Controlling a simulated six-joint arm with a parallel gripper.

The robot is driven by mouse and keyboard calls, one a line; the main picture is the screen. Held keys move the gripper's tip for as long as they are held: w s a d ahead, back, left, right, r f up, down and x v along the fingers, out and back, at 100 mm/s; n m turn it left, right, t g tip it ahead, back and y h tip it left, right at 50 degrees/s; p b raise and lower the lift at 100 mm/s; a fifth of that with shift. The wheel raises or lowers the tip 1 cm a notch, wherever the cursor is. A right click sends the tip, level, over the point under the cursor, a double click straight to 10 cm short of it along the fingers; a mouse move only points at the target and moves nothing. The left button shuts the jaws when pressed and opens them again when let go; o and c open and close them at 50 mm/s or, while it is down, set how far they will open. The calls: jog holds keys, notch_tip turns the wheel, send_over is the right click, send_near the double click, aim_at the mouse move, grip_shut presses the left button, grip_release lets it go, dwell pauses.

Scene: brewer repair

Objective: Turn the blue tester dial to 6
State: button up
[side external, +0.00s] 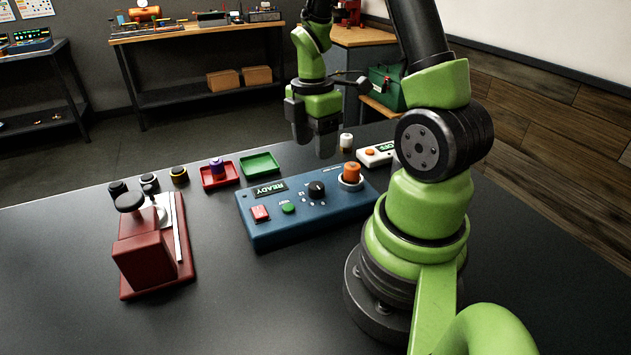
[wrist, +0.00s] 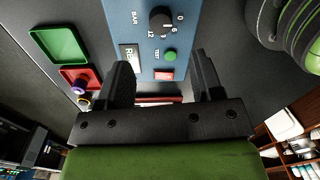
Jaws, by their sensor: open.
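The blue tester (side external: 335,211) lies on the dark table in front of my arm. Its black dial (side external: 316,189) sits on the top face, and the dial (wrist: 160,20) also shows in the wrist view beside the marks 0, 6 and 12. I cannot tell for certain which mark the dial points at. My gripper (side external: 316,150) hangs above and behind the tester in the side view, apart from the dial. In the wrist view the two dark fingers of my gripper (wrist: 163,80) are spread with nothing between them.
The tester carries a READY display (side external: 271,190), a green button (side external: 288,208), a red button (side external: 260,213) and an orange-topped part (side external: 351,173). Left are a red press (side external: 145,255), a red tray (side external: 219,183) and a green tray (side external: 260,165). A white OFF box (side external: 378,154) is behind.

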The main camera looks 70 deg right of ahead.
aim_at(315, 185)
jog(key=f, duration=0.9)
jog(key=shift+s+a+f, duration=0.1)
jog(key=shift+s+a, duration=0.05)
jog(key=shift+s, duration=0.05)
jog(key=c, duration=0.9)
jog(key=shift+m, duration=0.5)
jog(key=m, duration=0.3)
jog(key=shift+m, duration=1.9)
